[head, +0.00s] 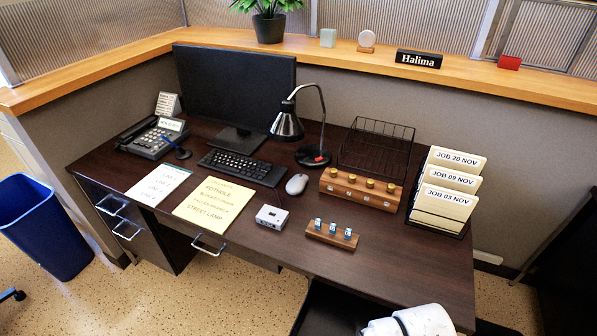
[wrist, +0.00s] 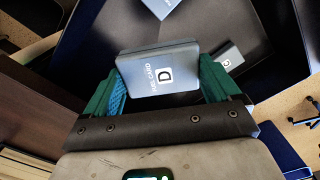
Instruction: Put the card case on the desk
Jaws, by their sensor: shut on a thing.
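The card case (wrist: 150,58) is a grey-blue box marked "FUEL CARD" with a letter D. My gripper (wrist: 162,78) has its green fingers on both sides of the case and is shut on it, in the wrist view. The dark brown desk (head: 337,262) fills the middle of the head view. My gripper and the case do not show in the head view; only a white part of my arm shows at its bottom right.
On the desk stand a monitor (head: 236,88), a lamp (head: 287,125), a phone (head: 155,140), a wire rack (head: 375,147) and a job-card holder (head: 445,190). Bare desk lies right of the small wooden block (head: 331,236). Beyond the case is a dark surface (wrist: 110,25) with a D-marked item (wrist: 229,56).

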